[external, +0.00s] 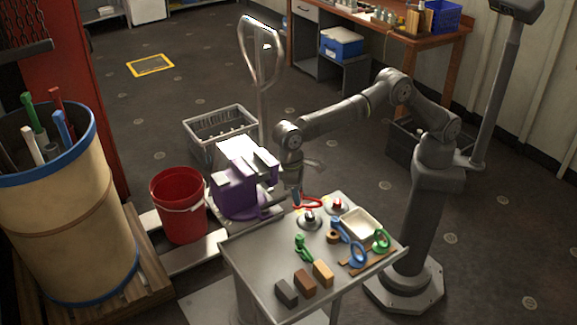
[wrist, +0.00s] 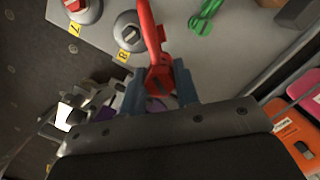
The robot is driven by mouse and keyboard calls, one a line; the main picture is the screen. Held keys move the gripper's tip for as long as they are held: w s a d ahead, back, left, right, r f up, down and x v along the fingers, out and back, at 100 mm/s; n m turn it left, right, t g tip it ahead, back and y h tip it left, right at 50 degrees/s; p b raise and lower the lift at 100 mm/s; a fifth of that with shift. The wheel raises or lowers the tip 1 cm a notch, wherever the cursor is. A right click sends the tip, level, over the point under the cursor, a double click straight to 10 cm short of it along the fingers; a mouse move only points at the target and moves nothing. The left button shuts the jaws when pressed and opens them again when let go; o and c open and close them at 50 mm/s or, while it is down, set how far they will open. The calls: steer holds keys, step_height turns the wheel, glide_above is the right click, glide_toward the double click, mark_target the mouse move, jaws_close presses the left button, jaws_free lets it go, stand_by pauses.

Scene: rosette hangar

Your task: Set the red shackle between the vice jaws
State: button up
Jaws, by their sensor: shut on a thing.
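The red shackle (wrist: 151,35) is held between the two fingers of my gripper (wrist: 158,82), its body reaching forward from the fingertips in the wrist view. In the external view the red shackle (external: 310,203) shows at my gripper (external: 297,197), close over the back left edge of the grey table; I cannot tell whether it touches the tabletop. The purple vice (external: 236,193) with pale metal jaws stands left of my gripper. Only a little of the vice (wrist: 104,113) shows in the wrist view, behind my gripper. I see nothing red at the vice jaws.
On the table (external: 255,262) are a green shackle (external: 303,247), blue shackles (external: 357,253), another green shackle (external: 381,240), a cream tray (external: 360,225), two round domed stands (external: 309,219) and blocks (external: 304,282). A red bucket (external: 181,205) stands left of the vice.

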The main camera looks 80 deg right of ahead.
steer(key=w+d+r+n+t, duration=0.1)
steer(key=w+d+r+n, duration=0.35)
steer(key=n, duration=0.45)
steer(key=w+d+r+n+t+h, duration=0.1)
steer(key=w+d+r+n, duration=0.2)
steer(key=w+d+n, duration=0.45)
steer(key=w+d+r+n+t, duration=0.1)
steer(key=w+d+r+n, duration=0.2)
steer(key=n, duration=0.7)
steer(key=shift+w+a+f, duration=0.1)
steer(key=shift+a+f, duration=0.1)
steer(key=shift+f, duration=0.8)
steer(key=shift+w+a+f, duration=0.15)
steer(key=shift+a+f, duration=0.1)
steer(key=shift+f, duration=0.8)
steer(key=shift+w+a+f, duration=0.1)
steer(key=shift+a+f, duration=0.1)
steer(key=shift+f, duration=0.8)
steer(key=shift+f, duration=1.65)
steer(key=o, duration=1.2)
steer(key=shift+c, duration=0.2)
step_height(320, 180, up, 12)
steer(key=s+a, duration=0.1)
steer(key=shift+s, duration=0.15)
steer(key=shift+a, duration=0.1)
